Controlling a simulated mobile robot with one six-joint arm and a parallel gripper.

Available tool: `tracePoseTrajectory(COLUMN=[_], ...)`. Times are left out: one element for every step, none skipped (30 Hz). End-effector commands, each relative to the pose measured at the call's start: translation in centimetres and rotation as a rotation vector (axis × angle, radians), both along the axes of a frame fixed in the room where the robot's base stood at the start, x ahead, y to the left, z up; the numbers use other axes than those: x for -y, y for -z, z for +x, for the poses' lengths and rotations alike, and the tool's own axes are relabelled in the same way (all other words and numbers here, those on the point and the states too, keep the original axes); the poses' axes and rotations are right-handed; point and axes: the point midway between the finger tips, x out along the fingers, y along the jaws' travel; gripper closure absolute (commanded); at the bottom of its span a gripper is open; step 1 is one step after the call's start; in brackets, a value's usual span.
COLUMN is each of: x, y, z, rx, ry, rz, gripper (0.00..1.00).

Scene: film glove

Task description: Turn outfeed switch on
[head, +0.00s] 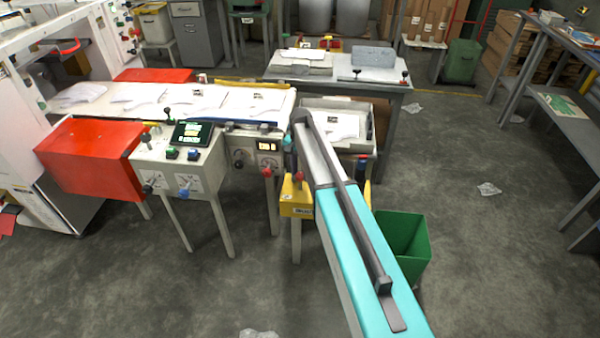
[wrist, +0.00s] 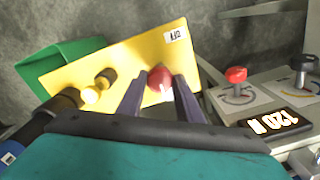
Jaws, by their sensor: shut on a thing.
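A yellow box (wrist: 140,55) fills the middle of the wrist view, with a small white label and a red knob (wrist: 160,75) on its face. The label is too small to read surely. My gripper (wrist: 160,80) has its two dark fingers on either side of the red knob, closed on it. In the head view the yellow box (head: 297,208) stands on legs in front of the conveyor's right end, with the red knob (head: 299,176) at its top. My arm covers the box's right part, and my fingers cannot be made out there. The switch's setting is unclear.
A panel with a red lever (wrist: 236,75), a black lever (wrist: 302,63) and a lit display (wrist: 272,122) lies right of the box in the wrist view. A green bin (head: 405,240) stands right of my arm. The floor farther right is mostly clear.

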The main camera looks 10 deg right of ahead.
Motion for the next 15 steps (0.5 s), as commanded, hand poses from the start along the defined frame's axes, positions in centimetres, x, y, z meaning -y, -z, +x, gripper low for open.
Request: tracePoseTrajectory(x=[0.00,0.00,0.00,0.00,0.00,0.00,0.00,0.00,0.00,-0.01,-0.01,-0.01,-0.01,-0.01,-0.01], y=[-0.14,-0.14,-0.14,-0.14,-0.14,-0.15,-0.15,-0.15,-0.15,-0.14,-0.13,-0.11,-0.10,-0.09,-0.08], z=[0.18,0.18,0.18,0.18,0.19,0.19,0.19,0.19,0.19,0.18,0.17,0.16,0.14,0.13,0.11], rx=[0.006,0.006,0.006,0.006,0.006,0.006,0.006,0.006,0.006,0.006,0.005,0.004,0.004,0.004,0.003], ry=[0.002,0.003,0.002,0.002,0.002,0.002,0.002,0.002,0.002,0.002,0.002,0.001,0.001,0.001,0.001], rz=[0.000,0.000,0.000,0.000,0.000,0.000,0.000,0.000,0.000,0.000,0.001,0.000,0.000,0.001,0.000], gripper=[0.90,0.90,0.90,0.90,0.90,0.90,0.90,0.90,0.63,0.58,0.52,0.49,0.49,0.49,0.49])
